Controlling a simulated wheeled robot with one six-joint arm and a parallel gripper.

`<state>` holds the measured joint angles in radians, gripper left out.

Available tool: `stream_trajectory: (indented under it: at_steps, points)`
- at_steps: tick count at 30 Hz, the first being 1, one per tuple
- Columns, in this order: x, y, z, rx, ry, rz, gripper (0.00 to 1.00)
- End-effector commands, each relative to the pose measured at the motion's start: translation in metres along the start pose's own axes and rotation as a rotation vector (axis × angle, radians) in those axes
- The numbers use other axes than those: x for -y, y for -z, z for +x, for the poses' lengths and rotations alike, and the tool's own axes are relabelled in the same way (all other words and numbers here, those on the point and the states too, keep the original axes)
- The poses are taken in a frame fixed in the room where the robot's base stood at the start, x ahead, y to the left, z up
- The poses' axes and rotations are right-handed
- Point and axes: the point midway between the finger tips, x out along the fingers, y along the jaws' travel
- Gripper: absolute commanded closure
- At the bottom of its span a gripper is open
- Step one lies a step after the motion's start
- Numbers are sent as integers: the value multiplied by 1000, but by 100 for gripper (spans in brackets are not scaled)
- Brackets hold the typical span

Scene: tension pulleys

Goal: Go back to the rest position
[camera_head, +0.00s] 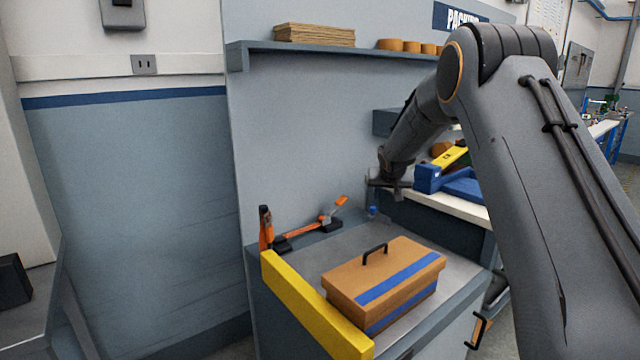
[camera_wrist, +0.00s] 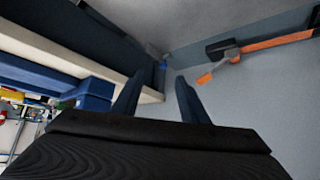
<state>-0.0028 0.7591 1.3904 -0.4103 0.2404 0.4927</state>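My gripper (camera_head: 388,186) hangs at the end of my arm, above the back right part of the grey workbench top (camera_head: 345,240). In the wrist view its two dark fingers (camera_wrist: 157,100) stand apart with nothing between them, so it is open and empty. The brown box (camera_head: 385,283) with a blue stripe and black handle sits on the bench, below and apart from the gripper.
An orange and black clamp-like tool (camera_head: 310,228) lies at the back of the bench. A yellow bar (camera_head: 312,305) runs along its left edge. A blue case (camera_head: 462,187) stands on a neighbouring bench just right of the gripper. A shelf (camera_head: 330,49) is on the wall above.

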Motion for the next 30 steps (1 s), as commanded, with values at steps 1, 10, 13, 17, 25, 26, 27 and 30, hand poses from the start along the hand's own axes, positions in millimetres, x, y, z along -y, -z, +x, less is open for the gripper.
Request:
stream_trajectory:
  at_steps: [1,10,13,17,25,26,27,30]
  points:
    - [-3,-3,-5,6,-1,0,60]
    - [-16,-37,-36,70,-7,-7,60]
    - [-17,-56,-53,101,-5,-15,60]
    - [-19,-86,-80,150,-1,-27,60]
    - [-30,-206,-179,317,19,-68,60]
    - [-31,-222,-191,338,22,-72,60]
    - [-33,-242,-206,362,27,-77,60]
    - [-36,-285,-236,416,37,-90,60]
